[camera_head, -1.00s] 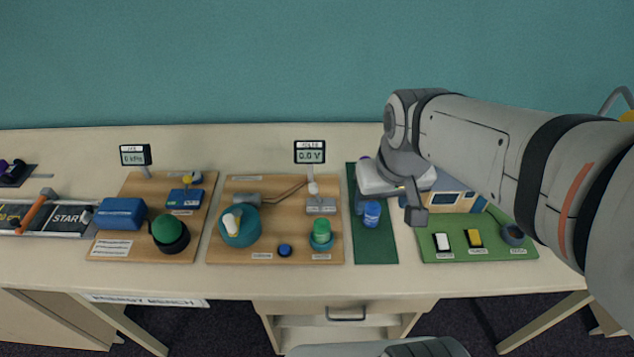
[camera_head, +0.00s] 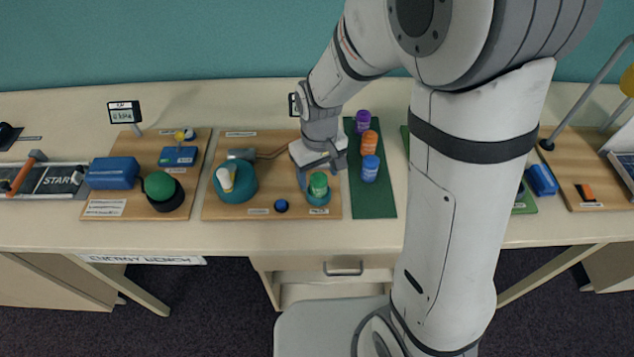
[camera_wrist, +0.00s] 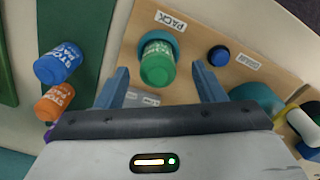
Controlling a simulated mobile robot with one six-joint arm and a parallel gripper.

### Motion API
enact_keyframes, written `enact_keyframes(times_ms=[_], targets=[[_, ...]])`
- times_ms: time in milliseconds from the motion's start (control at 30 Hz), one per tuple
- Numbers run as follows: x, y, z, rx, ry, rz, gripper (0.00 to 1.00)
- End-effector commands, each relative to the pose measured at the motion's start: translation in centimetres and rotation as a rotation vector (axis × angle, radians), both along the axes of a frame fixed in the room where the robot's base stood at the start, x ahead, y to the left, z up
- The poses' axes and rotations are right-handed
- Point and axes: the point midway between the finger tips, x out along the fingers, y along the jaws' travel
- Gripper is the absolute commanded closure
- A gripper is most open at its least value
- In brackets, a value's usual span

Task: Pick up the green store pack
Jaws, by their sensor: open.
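The green store pack (camera_head: 319,184) is a small green cylinder standing in a round teal holder (camera_head: 318,198) on the middle wooden board. In the wrist view the green store pack (camera_wrist: 157,64) lies between and just beyond my fingertips, with a "PACK" label beside its holder. My gripper (camera_head: 322,180) is open and empty, at the pack's far side in the head view. In the wrist view its two fingers (camera_wrist: 159,78) stand apart on either side of the pack, with gaps visible. I cannot tell whether the fingers overlap the pack in depth.
Purple (camera_head: 363,121), orange (camera_head: 369,143) and blue store packs (camera_head: 370,168) stand on a dark green mat (camera_head: 374,205) to the right. A blue button (camera_head: 281,206) and a teal drum (camera_head: 236,185) are to the left.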

Motion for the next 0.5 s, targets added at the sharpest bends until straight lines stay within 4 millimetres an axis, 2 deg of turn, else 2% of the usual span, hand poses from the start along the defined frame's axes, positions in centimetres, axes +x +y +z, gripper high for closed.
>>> enact_keyframes(times_ms=[200,500], targets=[[0.2,-0.2,-2.9,-0.001,0.004,-0.001,0.37],[0.3,-0.1,-3.6,0.000,0.000,0.000,0.37]])
